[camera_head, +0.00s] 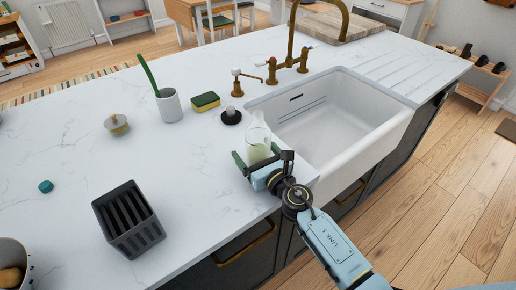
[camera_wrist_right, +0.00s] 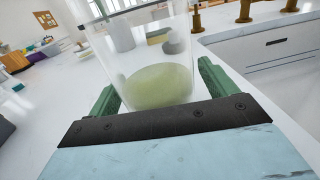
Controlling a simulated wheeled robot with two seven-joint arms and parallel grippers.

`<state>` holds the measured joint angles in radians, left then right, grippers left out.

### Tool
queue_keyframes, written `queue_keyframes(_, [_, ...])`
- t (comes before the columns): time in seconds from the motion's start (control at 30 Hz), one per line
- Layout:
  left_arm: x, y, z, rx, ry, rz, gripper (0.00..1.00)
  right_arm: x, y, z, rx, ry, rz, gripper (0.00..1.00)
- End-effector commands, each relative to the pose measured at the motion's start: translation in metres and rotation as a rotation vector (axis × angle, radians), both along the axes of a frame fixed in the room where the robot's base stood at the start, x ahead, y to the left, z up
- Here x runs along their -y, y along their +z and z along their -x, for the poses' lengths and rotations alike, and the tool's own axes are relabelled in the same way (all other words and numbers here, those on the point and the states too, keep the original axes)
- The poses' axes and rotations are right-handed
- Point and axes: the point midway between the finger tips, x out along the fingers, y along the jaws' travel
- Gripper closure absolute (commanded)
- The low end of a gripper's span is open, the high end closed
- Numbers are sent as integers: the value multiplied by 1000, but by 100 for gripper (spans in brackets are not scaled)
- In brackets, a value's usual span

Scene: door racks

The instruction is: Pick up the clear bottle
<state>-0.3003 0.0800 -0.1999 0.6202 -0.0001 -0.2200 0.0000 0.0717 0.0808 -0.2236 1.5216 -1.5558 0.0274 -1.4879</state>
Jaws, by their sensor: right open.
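The clear bottle (camera_head: 259,132) stands upright on the white counter, just left of the sink, with something pale green in its lower part. My right gripper (camera_head: 256,154) is open, with its green fingers on either side of the bottle's lower part. In the right wrist view the bottle (camera_wrist_right: 150,82) fills the space between the two fingers, and its top is cut off. I cannot tell whether either finger touches the glass. My left gripper is not in view.
The white sink (camera_head: 335,125) lies right of the bottle, with a brass tap (camera_head: 292,60) behind it. A black stopper-like item (camera_head: 231,117), a sponge (camera_head: 205,101) and a white cup (camera_head: 169,106) stand behind-left. A dark rack (camera_head: 128,220) stands front-left; the counter between is clear.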

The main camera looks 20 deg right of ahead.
Motion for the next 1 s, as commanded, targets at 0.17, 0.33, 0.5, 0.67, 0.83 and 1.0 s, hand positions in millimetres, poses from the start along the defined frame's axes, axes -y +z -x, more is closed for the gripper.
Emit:
queue_keyframes(0.17, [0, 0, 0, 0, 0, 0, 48, -1, 0, -2, -2, 0, 0, 16])
queue_keyframes(0.33, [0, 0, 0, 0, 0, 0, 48, -1, 0, -2, -1, 0, 0, 27])
queue_keyframes(0.5, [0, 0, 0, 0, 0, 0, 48, -1, 0, -2, -1, 0, 0, 50])
queue_keyframes(0.67, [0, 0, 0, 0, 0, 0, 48, 0, 0, -2, -1, 0, 0, 70])
queue_keyframes(0.83, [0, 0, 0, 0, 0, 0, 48, -1, 1, -2, 1, 0, 0, 72])
queue_keyframes(1.0, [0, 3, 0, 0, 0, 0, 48, -1, 3, -2, 1, 0, 0, 72])
